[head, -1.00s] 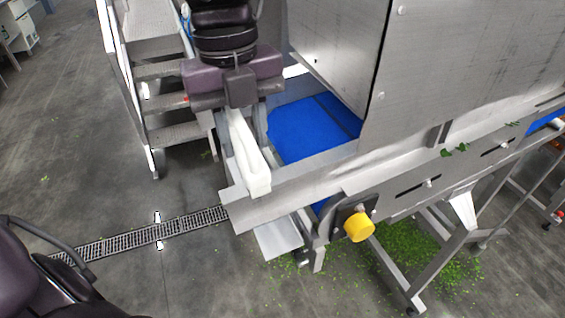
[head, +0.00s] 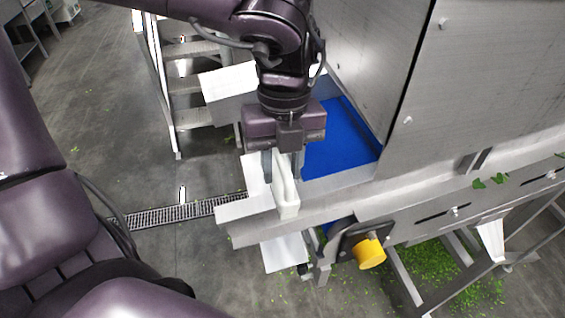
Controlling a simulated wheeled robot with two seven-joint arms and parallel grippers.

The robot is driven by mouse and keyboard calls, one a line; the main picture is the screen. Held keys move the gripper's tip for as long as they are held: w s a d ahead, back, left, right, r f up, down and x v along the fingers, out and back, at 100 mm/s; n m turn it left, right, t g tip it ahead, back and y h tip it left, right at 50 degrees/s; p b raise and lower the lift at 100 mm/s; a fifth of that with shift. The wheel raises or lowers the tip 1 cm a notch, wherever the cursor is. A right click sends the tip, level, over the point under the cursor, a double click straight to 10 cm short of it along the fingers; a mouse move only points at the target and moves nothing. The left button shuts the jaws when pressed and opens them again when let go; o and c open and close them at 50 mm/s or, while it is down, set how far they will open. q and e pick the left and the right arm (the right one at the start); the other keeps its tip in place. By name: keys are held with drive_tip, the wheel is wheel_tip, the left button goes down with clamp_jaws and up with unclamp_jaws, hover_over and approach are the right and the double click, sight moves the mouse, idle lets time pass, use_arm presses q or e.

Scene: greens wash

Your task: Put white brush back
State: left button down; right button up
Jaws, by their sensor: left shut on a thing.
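The white brush (head: 287,200) is a long, narrow white block at the left end of the steel machine. My left gripper (head: 282,176) points down over it from the top of the view, its grey fingers on either side, shut on it. The brush's far part is hidden under the gripper body. Its near end is over or on the steel ledge (head: 240,208); I cannot tell whether it touches. My right gripper is not in view.
A blue belt (head: 337,140) lies right of the gripper, below a tall steel panel (head: 375,50). A yellow knob (head: 370,253) sticks out in front. Metal steps (head: 190,85) stand behind left. A drain grate (head: 180,212) crosses the floor. Green leaf bits (head: 440,270) lie under the machine.

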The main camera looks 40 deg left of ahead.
use_arm(q)
drive_tip(key=shift+f, duration=0.45)
drive_tip(key=shift+s, duration=0.1)
drive_tip(key=shift+f+b, duration=0.4)
drive_tip(key=shift+b, duration=0.05)
drive_tip(key=c, duration=1.1)
unclamp_jaws()
drive_tip(key=shift+o, duration=0.4)
drive_tip(key=shift+r, duration=0.1)
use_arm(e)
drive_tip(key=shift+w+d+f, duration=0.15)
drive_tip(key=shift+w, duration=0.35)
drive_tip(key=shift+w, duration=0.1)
